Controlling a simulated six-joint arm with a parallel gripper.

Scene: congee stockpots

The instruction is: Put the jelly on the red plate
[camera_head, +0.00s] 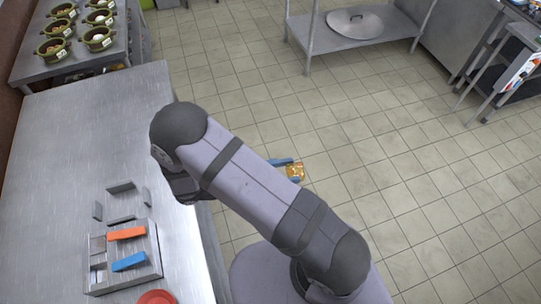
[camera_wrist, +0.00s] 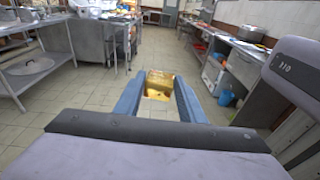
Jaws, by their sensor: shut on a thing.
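The jelly (camera_head: 296,172) is a small yellow and orange box in the head view. My gripper (camera_head: 290,171) has its blue fingers on either side of the jelly and is shut on it, out over the tiled floor to the right of the steel table. In the wrist view the jelly (camera_wrist: 159,80) sits between the two fingers of my gripper (camera_wrist: 160,76). The red plate (camera_head: 156,297) lies on the table at the bottom of the head view, partly cut off by the frame edge. It is not visible in the wrist view.
The steel table (camera_head: 80,150) carries a grey tray (camera_head: 151,226) with an orange block (camera_head: 127,234) and a blue block (camera_head: 129,261). Several small grey pieces stand behind it. Green pots (camera_head: 97,39) stand at the back left. The table's far part is clear.

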